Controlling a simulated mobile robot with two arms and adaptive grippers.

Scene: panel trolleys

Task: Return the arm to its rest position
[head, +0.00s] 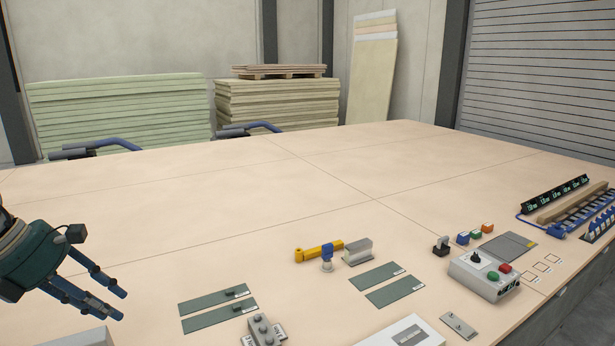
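My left gripper (122,306) comes in from the left edge of the head view, above the table's near left part. Its dark green body and blue fingers point down and to the right. The fingers look spread apart with a gap between them, and nothing shows between them. My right gripper is not in the head view.
The wide pale table (235,195) is clear across its middle and back. Near the front lie green plates (215,308), a yellow-and-blue lever (322,252), a grey control box (484,276) with buttons and a white box (408,332). Panel stacks (120,112) stand behind.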

